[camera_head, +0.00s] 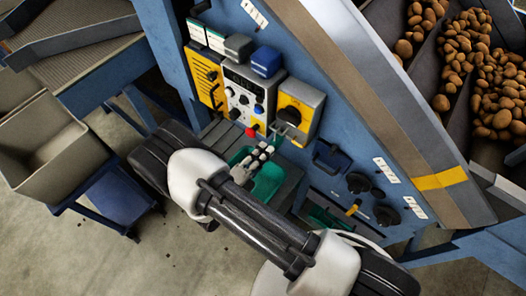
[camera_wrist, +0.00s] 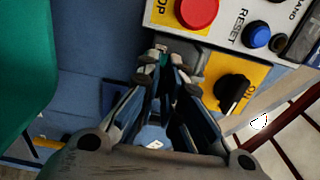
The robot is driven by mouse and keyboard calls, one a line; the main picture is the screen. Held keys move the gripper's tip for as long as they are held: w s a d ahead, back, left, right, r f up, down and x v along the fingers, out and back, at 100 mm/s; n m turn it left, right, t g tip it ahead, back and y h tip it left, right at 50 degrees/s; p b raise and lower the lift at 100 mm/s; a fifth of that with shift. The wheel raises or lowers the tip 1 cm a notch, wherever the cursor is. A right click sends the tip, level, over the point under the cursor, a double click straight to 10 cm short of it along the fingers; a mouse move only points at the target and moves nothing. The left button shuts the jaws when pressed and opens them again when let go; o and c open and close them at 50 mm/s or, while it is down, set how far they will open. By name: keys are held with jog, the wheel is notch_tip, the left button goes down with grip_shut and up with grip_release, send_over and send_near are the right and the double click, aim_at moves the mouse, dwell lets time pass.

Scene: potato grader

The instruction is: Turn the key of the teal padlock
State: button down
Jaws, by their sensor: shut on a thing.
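My gripper (camera_head: 264,150) is in front of the control panel, just below the yellow isolator box with a black knob (camera_head: 289,115). In the wrist view my gripper (camera_wrist: 168,60) has its fingertips close together. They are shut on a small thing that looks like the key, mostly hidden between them. A small greyish teal shape (camera_head: 282,128) at the isolator's lower edge may be the teal padlock, but it is too small to be sure. In the wrist view the fingers hide the padlock's body.
A red stop button (camera_wrist: 197,12), a blue reset button (camera_wrist: 257,35) and a black knob (camera_wrist: 232,90) are close to my fingers. A green bin (camera_head: 270,182) is below my gripper. A beige crate (camera_head: 40,145) stands at left, and potatoes (camera_head: 490,80) lie at upper right.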

dwell(0.4)
jog(key=c, duration=1.7)
grip_release()
jog(key=v, duration=1.2)
